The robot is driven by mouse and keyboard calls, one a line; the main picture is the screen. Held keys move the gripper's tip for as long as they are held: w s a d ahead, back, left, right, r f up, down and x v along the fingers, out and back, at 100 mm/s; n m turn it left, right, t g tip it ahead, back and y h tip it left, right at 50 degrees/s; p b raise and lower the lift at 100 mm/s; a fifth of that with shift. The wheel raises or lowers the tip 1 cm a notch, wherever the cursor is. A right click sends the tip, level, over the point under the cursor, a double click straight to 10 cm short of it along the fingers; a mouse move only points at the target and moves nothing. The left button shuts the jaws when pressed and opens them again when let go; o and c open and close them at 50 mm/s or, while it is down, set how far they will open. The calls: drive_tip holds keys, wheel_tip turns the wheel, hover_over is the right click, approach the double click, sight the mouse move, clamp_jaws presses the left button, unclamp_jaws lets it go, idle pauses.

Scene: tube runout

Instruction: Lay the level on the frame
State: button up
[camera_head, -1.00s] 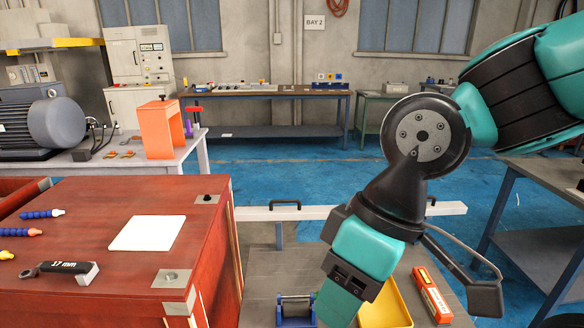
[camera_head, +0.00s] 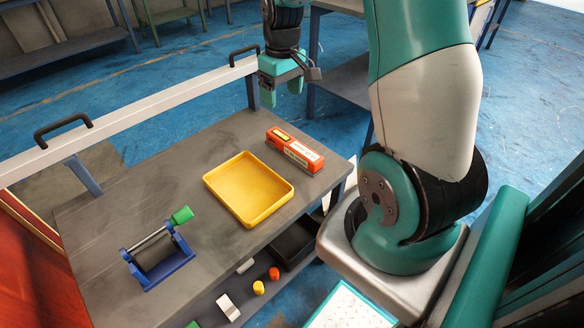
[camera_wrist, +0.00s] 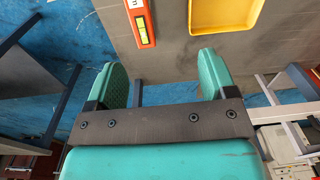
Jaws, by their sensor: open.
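The level (camera_head: 294,150) is an orange-red bar with a small yellow vial window, lying flat on the grey bench top to the right of the yellow tray. It also shows in the wrist view (camera_wrist: 141,24), beyond my fingertips. My gripper (camera_head: 282,90) is open and empty, past the far edge of the bench, apart from the level. Its two teal fingers also show wide apart in the wrist view (camera_wrist: 163,72). A blue frame (camera_head: 181,262) carrying a dark roller and a green knob stands on the bench at left; I cannot tell whether it is the task's frame.
The yellow tray (camera_head: 249,188) looks empty and sits between the blue frame and the level. A pale rail (camera_head: 150,112) with black handles runs along the bench's far side. Below are a black bin (camera_head: 291,243) and small coloured pieces. Bare bench top (camera_head: 120,215) surrounds them.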

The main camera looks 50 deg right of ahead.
sight(293, 144)
drive_tip(key=d+f, duration=0.1)
drive_tip(key=f, duration=0.3)
drive_tip(key=d+f+b, duration=0.1)
drive_tip(key=f, duration=0.4)
drive_tip(key=d+f+b, duration=0.1)
drive_tip(key=f, duration=0.4)
drive_tip(key=shift+s+d, duration=0.2)
drive_tip(key=shift+m, duration=0.3)
drive_tip(key=shift+w+d+f+b, duration=0.1)
drive_tip(key=shift+f+b, duration=0.25)
drive_tip(key=shift+f, duration=1.2)
drive_tip(key=shift+d+f+b, duration=0.1)
drive_tip(key=shift+f+b, duration=0.25)
drive_tip(key=shift+f, duration=1.2)
drive_tip(key=shift+c, duration=0.3)
drive_tip(key=c, duration=1.3)
drive_tip(key=shift+o, duration=0.2)
drive_tip(key=shift+r, duration=0.15)
wheel_tip(293, 144, up, 20)
drive_tip(key=p, duration=0.3)
drive_tip(key=shift+p, duration=0.3)
